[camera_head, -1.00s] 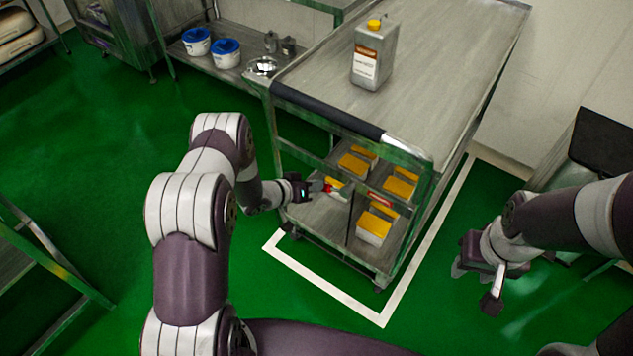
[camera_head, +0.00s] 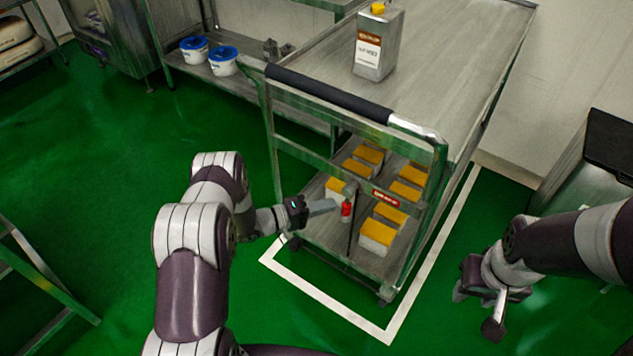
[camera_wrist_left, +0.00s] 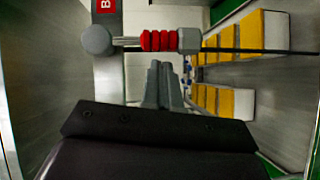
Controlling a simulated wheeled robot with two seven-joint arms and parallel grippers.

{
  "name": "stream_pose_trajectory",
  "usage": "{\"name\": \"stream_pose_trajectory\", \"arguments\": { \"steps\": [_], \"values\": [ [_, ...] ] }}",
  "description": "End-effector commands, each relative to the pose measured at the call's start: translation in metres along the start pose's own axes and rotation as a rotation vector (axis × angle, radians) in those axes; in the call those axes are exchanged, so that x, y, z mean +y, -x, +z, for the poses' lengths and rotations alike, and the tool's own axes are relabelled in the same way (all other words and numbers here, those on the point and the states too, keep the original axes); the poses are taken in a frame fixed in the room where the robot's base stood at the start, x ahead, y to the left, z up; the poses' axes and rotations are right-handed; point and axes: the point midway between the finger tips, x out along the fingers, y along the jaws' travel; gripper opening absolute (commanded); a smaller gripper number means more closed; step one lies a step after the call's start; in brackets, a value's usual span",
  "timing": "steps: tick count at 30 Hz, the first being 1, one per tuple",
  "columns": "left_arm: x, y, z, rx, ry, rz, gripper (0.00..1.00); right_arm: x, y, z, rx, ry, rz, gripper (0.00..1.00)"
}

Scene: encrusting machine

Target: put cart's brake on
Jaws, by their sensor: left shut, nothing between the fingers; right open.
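The cart (camera_head: 445,80) stands with its handle end towards me. Its brake lever (camera_head: 346,209) has a red ribbed grip and hangs about upright at the cart's near end. In the left wrist view the lever (camera_wrist_left: 160,40) lies across the picture, with a round grey knob at one end and a grey block at the other. My left gripper (camera_head: 325,206) is shut and empty, just left of the lever. Its fingertips (camera_wrist_left: 160,68) are close to the red grip; I cannot tell whether they touch. My right gripper (camera_head: 478,308) is open and empty, right of the cart.
A white floor line (camera_head: 330,303) runs around the cart. A shelf with two blue-lidded tubs (camera_head: 223,60) is behind left.

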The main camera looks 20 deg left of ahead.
Motion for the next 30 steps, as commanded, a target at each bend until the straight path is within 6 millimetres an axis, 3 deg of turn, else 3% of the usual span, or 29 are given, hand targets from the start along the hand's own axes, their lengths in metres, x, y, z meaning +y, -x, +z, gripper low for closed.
{"name": "stream_pose_trajectory", "arguments": {
  "steps": [9, 30],
  "values": [
    [-0.006, -0.007, 0.011, 0.000, 0.078, 0.052, 0.00, 0.000, -0.013, 0.002, 0.000, 0.000, 0.000, 0.43],
    [-0.006, -0.010, 0.014, 0.001, 0.075, 0.050, 0.00, 0.000, -0.015, 0.002, 0.000, 0.000, 0.000, 0.43]
  ]
}}
